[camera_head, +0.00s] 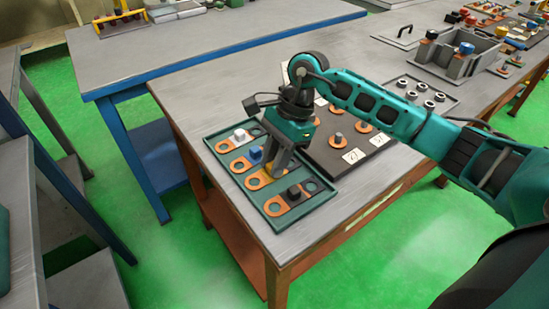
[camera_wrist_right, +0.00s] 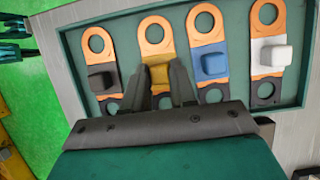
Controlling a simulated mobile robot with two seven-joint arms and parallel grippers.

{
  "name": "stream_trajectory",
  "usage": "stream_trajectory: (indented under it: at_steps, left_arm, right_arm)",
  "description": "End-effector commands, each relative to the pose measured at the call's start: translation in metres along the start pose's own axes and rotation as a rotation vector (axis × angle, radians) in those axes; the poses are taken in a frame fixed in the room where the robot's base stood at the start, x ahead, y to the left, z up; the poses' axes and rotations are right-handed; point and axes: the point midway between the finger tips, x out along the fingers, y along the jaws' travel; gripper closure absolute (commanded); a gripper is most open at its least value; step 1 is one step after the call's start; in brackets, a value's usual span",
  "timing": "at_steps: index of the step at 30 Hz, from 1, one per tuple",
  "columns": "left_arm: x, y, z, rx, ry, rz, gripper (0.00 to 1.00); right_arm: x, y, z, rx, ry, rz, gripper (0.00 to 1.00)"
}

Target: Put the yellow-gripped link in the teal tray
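The yellow-gripped link (camera_wrist_right: 155,38) is an orange plate with a ring at one end and a yellow block. It lies flat in the teal tray (camera_head: 326,194), between the black-gripped link (camera_wrist_right: 97,45) and the blue-gripped link (camera_wrist_right: 209,62). My right gripper (camera_head: 274,171) points down over it. In the right wrist view, its two fingers (camera_wrist_right: 160,76) stand close against both sides of the yellow block. The white-gripped link (camera_wrist_right: 270,52) lies at the tray's other end. The fingers partly hide the yellow-gripped link's lower end. My left gripper is not in view.
A dark board (camera_head: 352,165) with orange parts and white cards lies beside the tray. Farther back are a plate with several black rings (camera_head: 420,97) and a grey bin (camera_head: 447,60).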

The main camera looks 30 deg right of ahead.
Motion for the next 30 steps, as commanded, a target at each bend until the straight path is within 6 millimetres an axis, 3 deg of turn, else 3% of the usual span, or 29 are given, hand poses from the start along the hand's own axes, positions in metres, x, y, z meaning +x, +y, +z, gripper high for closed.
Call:
stream_trajectory:
  at_steps: [6,17,30]
  left_arm:
    - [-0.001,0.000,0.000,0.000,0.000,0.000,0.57]
    - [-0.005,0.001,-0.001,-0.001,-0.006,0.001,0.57]
    - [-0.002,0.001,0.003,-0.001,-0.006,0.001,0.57]
  right_arm:
    - [-0.001,0.000,0.000,0.000,0.000,0.000,0.53]
    - [-0.007,0.000,0.002,0.000,0.001,-0.001,0.52]
    - [-0.094,-0.001,0.001,0.000,0.002,-0.004,0.52]
